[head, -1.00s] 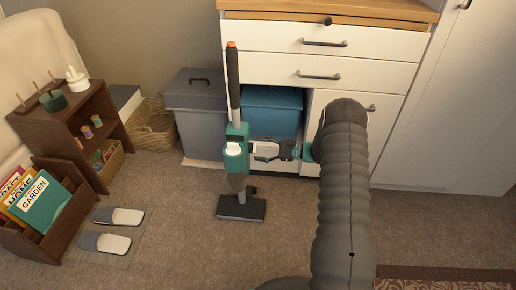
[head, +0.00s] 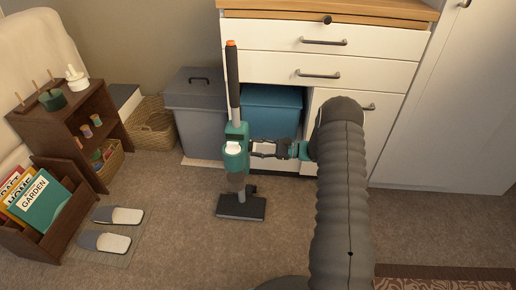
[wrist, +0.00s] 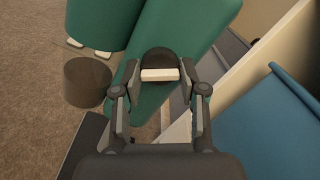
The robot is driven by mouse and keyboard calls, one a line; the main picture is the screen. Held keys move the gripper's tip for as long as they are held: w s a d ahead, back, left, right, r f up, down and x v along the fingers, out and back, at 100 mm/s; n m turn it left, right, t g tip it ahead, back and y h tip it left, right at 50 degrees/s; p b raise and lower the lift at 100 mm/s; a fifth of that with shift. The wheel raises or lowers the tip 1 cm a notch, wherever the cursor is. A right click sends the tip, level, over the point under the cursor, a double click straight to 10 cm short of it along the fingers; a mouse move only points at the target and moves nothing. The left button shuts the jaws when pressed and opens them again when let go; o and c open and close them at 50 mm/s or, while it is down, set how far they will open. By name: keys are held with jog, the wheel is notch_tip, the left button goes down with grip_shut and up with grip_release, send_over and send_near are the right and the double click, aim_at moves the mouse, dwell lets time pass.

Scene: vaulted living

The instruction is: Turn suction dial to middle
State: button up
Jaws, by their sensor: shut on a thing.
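A stick vacuum (head: 236,160) with a teal body, dark handle and orange top stands upright in the head view, its dark floor head on the carpet. In the wrist view its teal housing (wrist: 165,110) fills the middle. The suction dial (wrist: 160,58) is a dark round knob with a white bar that lies level across that picture. My gripper (wrist: 160,76) has one finger at each side of the dial and is shut on it. In the head view my gripper (head: 254,149) reaches the vacuum from the right, and the dial cannot be made out there.
A blue bin (head: 271,112) and a grey lidded bin (head: 199,120) stand behind the vacuum. White drawers (head: 318,72) are above the blue bin. Slippers (head: 104,242) and a brown shelf (head: 88,115) are at left. Carpet in front is clear.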

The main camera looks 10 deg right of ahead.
jog(key=shift+f, duration=0.15)
jog(key=n+b, duration=0.2)
jog(key=b, duration=0.1)
jog(key=shift+f, duration=0.15)
jog(key=n+b, duration=0.3)
jog(key=b, duration=0.2)
jog(key=shift+f+n, duration=0.1)
jog(key=shift+n, duration=0.2)
jog(key=shift+r+n+b, duration=0.2)
jog(key=shift+n+b, duration=0.5)
jog(key=shift+n, duration=0.75)
jog(key=shift+r+n+b, duration=0.15)
jog(key=shift+n+b, duration=0.55)
jog(key=shift+n, duration=0.75)
jog(key=o, duration=1.2)
jog(key=shift+a, duration=0.1)
jog(key=shift+c, duration=0.2)
